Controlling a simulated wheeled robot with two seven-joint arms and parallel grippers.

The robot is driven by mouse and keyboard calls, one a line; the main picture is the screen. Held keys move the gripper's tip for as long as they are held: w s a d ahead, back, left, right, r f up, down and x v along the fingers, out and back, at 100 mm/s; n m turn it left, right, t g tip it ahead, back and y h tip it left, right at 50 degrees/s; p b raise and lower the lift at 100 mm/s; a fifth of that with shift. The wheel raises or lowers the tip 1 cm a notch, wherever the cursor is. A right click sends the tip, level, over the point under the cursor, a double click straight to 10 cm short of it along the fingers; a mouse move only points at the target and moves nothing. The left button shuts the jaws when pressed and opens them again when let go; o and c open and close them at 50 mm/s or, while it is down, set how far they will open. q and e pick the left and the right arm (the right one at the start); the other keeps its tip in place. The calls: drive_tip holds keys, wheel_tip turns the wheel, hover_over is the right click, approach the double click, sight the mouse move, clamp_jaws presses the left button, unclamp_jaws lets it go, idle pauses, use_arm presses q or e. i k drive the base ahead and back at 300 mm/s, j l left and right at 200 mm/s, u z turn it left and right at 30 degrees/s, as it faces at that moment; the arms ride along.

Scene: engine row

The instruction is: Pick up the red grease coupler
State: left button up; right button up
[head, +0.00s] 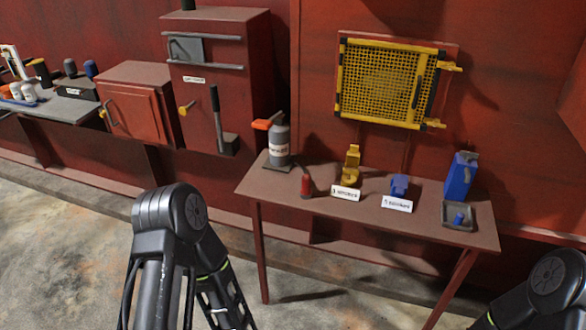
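A small red upright piece (306,186), which looks like the red grease coupler, stands near the front left edge of the brown table (430,225). A grey canister (279,146) with an orange top stands just behind and to the left of it, apart from it. My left arm shows at the lower left, in front of and below the table. My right arm shows at the lower right corner. Both grippers are outside the picture, and nothing is seen touching the red piece.
A yellow grille (385,82) is on the wall behind. Red cabinets (222,100) stand left.

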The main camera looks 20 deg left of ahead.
sight(306, 192)
drive_tip(key=u, duration=2.15)
drive_tip(key=l+u, duration=0.15)
drive_tip(key=l, duration=0.3)
drive_tip(key=k+l, duration=0.1)
drive_tip(key=l, duration=0.45)
drive_tip(key=k+l, duration=0.1)
drive_tip(key=l, duration=0.5)
drive_tip(key=k+l, duration=0.1)
drive_tip(key=l, duration=0.45)
